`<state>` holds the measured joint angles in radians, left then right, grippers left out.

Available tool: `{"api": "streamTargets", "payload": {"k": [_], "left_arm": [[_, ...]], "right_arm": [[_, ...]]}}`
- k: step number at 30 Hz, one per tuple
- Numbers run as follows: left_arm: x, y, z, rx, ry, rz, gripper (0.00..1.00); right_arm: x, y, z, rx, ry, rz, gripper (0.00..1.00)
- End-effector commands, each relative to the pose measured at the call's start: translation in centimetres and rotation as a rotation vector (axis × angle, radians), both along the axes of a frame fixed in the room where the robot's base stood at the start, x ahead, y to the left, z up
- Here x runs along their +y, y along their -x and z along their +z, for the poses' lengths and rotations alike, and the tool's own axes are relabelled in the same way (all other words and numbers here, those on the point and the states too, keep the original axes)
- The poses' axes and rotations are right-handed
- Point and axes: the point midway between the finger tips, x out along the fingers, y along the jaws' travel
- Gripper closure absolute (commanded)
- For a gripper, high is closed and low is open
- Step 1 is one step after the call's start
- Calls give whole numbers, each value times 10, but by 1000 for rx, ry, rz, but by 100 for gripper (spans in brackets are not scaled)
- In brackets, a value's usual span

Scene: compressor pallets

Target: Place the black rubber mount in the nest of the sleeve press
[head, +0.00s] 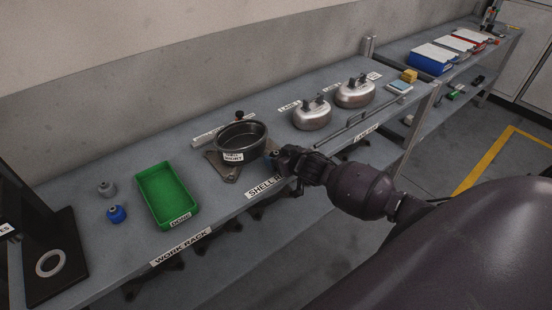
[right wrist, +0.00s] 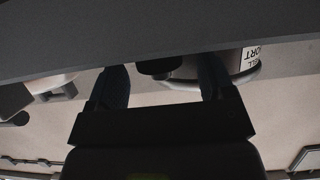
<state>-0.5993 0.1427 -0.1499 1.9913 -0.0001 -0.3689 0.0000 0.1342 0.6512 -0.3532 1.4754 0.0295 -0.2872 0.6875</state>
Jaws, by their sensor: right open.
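My right gripper (head: 275,158) is open beside the front right of the open metal shell (head: 240,136), at the bench's front edge. In the right wrist view its two dark fingers (right wrist: 160,88) point toward the bench, and a dark rounded piece (right wrist: 159,67) shows between them. It may be the black rubber mount, but its shape is mostly hidden, and I see no gap closed on it. A black upright frame with a flat base (head: 70,240) stands at the far left; it looks like the sleeve press. A pale ring (head: 50,263) on the base may be its nest. My left gripper is out of view.
A grey mount (head: 107,188) and a blue mount (head: 116,214) stand left of an empty green tray (head: 166,194). Two closed metal shells (head: 311,117) stand further right along the bench. Bare bench (head: 125,250) lies between the tray and the black frame.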

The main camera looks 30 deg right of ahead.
Motion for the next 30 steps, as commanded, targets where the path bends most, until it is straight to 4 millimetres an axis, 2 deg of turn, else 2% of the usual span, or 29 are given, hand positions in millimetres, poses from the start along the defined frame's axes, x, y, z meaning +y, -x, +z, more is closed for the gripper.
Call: {"api": "streamTargets", "payload": {"k": [7, 18, 26, 30], "left_arm": [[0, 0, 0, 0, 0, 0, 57], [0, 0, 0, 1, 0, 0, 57], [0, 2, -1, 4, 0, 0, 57], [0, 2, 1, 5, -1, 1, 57]], "right_arm": [[0, -1, 0, 0, 0, 1, 25], [0, -1, 0, 0, 0, 1, 81], [0, -1, 2, -1, 1, 0, 82], [0, -1, 16, -3, 0, 1, 82]]}}
